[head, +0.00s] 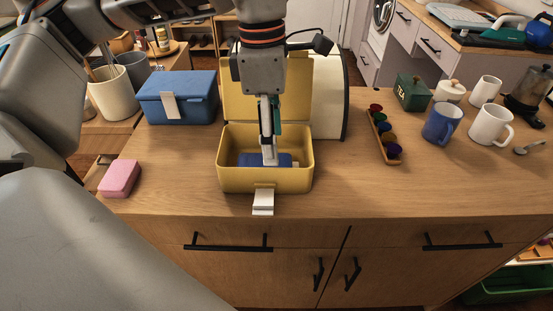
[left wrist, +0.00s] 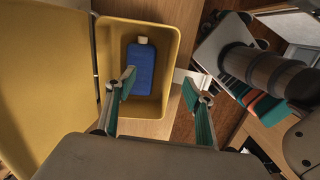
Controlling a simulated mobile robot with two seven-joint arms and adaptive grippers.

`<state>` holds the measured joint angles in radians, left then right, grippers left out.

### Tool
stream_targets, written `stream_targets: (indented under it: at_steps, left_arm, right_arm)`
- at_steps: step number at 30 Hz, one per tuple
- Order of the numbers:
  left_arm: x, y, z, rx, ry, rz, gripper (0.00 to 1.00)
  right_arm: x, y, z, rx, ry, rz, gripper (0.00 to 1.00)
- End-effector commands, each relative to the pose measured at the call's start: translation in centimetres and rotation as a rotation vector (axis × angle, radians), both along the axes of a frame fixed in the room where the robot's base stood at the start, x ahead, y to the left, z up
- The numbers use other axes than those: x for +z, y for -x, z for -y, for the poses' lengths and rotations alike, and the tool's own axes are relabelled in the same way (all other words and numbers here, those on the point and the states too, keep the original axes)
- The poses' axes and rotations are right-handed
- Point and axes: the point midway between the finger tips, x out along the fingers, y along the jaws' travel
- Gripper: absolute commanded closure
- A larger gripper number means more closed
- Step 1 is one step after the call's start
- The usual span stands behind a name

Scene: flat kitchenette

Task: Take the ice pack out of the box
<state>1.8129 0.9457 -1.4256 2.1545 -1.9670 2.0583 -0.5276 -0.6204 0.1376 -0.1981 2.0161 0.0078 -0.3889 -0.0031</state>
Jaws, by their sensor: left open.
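The yellow box (head: 234,180) stands on the wooden counter with its lid open at the back. The ice pack (head: 248,160), blue with a white cap, lies flat inside on the box floor. My right gripper is not in view.
A closed blue box (head: 195,105) stands behind left and a pink block (head: 119,178) lies front left. A white rounded container (head: 328,95) stands close behind the box. A rack of coloured capsules (head: 383,140) and mugs (head: 442,123) are to the right. The front right counter is clear.

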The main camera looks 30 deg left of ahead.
Motion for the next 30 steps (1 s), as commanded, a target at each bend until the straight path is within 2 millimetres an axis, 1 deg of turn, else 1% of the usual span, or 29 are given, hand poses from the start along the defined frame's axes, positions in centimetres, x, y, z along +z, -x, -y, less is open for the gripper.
stream_targets:
  at_steps: [1,2,4,7,11,15,19,27,30]
  left_arm:
    - [-1.5,-0.4,-1.2,0.023,-0.034,0.001,0.47]
    - [-1.8,-0.6,-1.8,0.033,-0.049,0.003,0.47]
    - [-2.2,-0.8,-2.6,0.05,-0.074,0.006,0.47]
    - [-2.5,-0.9,-3.2,0.064,-0.091,0.011,0.47]
    - [-3.5,-0.9,-3.4,0.066,-0.094,0.013,0.47]
    - [-4.7,-0.9,-3.3,0.066,-0.094,0.013,0.47]
    - [-5.6,-0.9,-3.3,0.065,-0.093,0.013,0.47]
    - [-9.4,-0.9,-3.4,0.065,-0.092,0.011,0.47]
    - [-9.9,-0.9,-3.4,0.066,-0.092,0.013,0.47]
  right_arm:
    - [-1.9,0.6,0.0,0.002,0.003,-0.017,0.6]
    - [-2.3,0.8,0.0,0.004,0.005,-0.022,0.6]
    - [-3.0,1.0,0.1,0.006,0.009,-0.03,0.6]
    - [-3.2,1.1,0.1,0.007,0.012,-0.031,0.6]
    - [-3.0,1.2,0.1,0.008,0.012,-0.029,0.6]
    - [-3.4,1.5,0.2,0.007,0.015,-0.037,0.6]
    - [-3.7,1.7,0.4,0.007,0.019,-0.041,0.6]
    - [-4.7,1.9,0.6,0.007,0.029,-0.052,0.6]
    - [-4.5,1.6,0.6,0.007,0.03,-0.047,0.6]
